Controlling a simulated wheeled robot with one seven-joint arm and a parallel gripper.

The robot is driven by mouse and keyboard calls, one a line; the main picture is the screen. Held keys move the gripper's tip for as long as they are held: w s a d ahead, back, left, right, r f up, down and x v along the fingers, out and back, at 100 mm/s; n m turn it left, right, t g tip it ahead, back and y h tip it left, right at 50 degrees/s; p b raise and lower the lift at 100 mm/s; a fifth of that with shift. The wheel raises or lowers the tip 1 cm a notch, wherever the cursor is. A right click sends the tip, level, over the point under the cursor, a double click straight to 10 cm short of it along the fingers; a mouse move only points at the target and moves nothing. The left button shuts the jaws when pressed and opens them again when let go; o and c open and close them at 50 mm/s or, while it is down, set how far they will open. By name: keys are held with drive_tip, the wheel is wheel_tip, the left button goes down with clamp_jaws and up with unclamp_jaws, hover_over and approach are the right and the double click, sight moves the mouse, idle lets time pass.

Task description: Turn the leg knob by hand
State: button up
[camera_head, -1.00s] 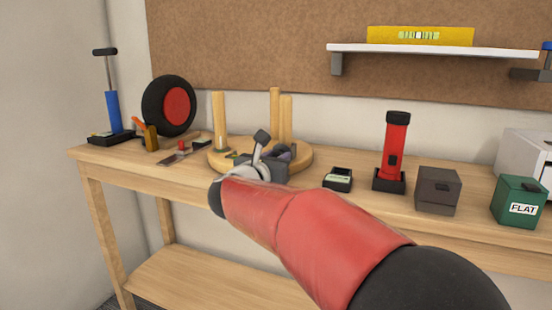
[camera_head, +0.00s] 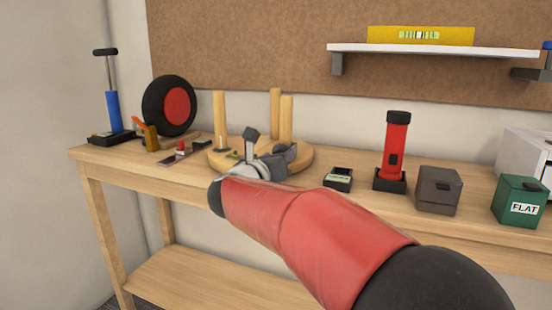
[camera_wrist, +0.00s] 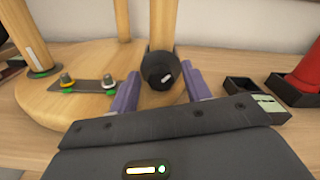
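An upturned round wooden stool with several upright legs rests on the bench; its seat (camera_head: 303,163) shows in the head view, and the seat (camera_wrist: 50,102) fills the left of the wrist view. The black leg knob (camera_wrist: 160,69), with a short white mark on its face, sits at the base of a leg (camera_wrist: 162,22). My gripper (camera_wrist: 162,80) points at the knob, its two purple fingers apart, one to each side of the knob's lower part. I cannot tell whether they touch it. In the head view my arm and gripper (camera_head: 283,157) hide the knob.
A metal strip (camera_wrist: 92,87) with small fittings lies on the seat, left of my gripper. A small black open box (camera_head: 338,179), a red flashlight (camera_head: 395,150), a grey box (camera_head: 438,190) and a green box marked FLAT (camera_head: 518,200) stand to the right.

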drive_tip(key=b+v, duration=0.1)
drive_tip(key=v, duration=0.6)
drive_tip(key=shift+s, duration=0.4)
drive_tip(key=shift+a, duration=0.15)
